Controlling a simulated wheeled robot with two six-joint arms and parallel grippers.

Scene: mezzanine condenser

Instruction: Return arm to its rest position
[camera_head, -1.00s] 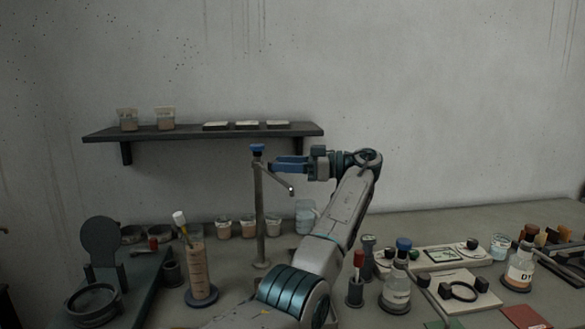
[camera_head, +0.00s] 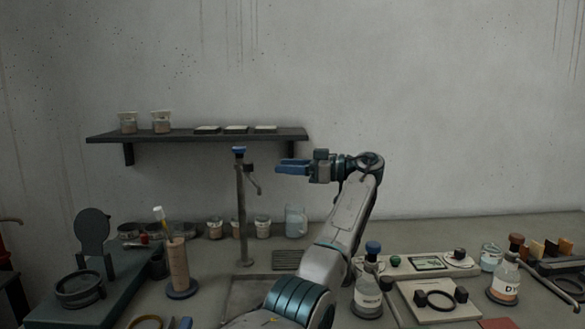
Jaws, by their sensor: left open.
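My left gripper (camera_head: 279,167) has blue fingers and points left, level, in front of the wall just below the shelf's right end. It is open, with nothing seen between its fingers. Its grey and teal arm rises from the bottom middle and bends at an elbow near the wrist. A slim metal stand (camera_head: 242,215) with a blue cap (camera_head: 239,150) and a short bent lever (camera_head: 255,183) stands upright left of the gripper. A gap shows between the fingers and the lever. My right gripper is not in view.
A dark shelf (camera_head: 200,137) holds jars and flat pale trays. On the bench are a tall cylinder (camera_head: 179,265), a beaker (camera_head: 295,221) behind the arm, and a blue-stoppered bottle (camera_head: 368,290) close right of the arm. Air above the bench on the right is clear.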

